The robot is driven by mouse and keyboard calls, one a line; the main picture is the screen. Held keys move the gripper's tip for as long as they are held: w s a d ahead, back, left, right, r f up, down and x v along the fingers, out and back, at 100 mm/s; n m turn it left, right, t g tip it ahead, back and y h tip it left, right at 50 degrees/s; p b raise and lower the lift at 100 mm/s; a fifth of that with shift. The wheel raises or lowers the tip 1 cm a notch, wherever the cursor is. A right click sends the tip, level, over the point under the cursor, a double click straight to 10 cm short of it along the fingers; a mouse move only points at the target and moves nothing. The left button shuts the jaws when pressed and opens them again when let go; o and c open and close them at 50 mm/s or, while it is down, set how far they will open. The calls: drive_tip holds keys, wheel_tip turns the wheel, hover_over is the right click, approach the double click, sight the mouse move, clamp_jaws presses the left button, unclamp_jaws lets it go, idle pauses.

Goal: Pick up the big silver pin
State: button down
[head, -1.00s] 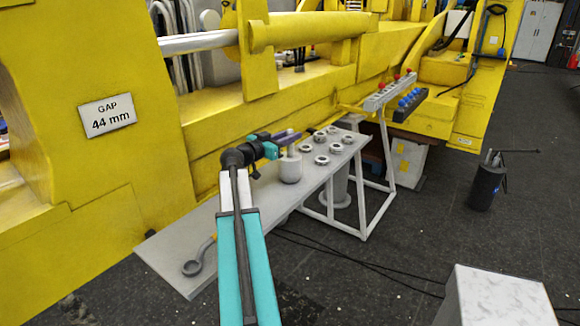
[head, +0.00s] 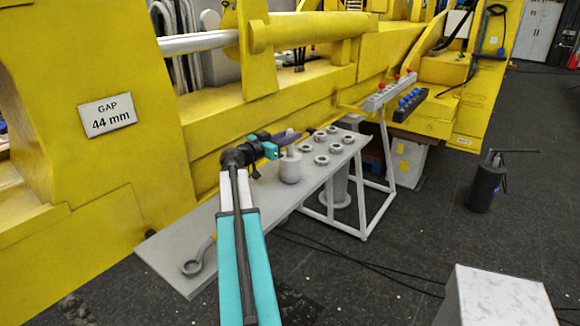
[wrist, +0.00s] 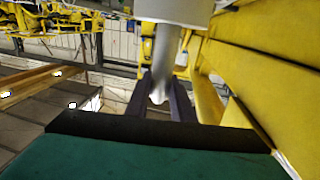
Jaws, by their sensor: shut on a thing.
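The big silver pin (head: 290,168) stands upright on the grey table, its wide, pale cylinder at the bottom and a narrow neck on top. My gripper (head: 287,139) is at that neck, above the wide part. In the wrist view the wide part of the pin (wrist: 172,9) is at the top edge. Its thin neck runs down between the two dark fingers of my gripper (wrist: 163,92), which are shut on it. The pin's base seems to be on the table; I see no gap under it.
Several grey rings (head: 321,159) lie on the table (head: 225,226) to the right of the pin. A grey eye-ended part (head: 193,267) lies at the near left end. The yellow machine (head: 90,180) runs close behind the table. A rack (head: 390,92) with red and blue knobs stands beyond.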

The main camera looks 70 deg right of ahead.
drive_tip(key=shift+r, duration=0.1)
drive_tip(key=shift+r, duration=0.1)
drive_tip(key=shift+r+b, duration=1.55)
drive_tip(key=shift+r, duration=3.5)
drive_tip(key=shift+r, duration=0.9)
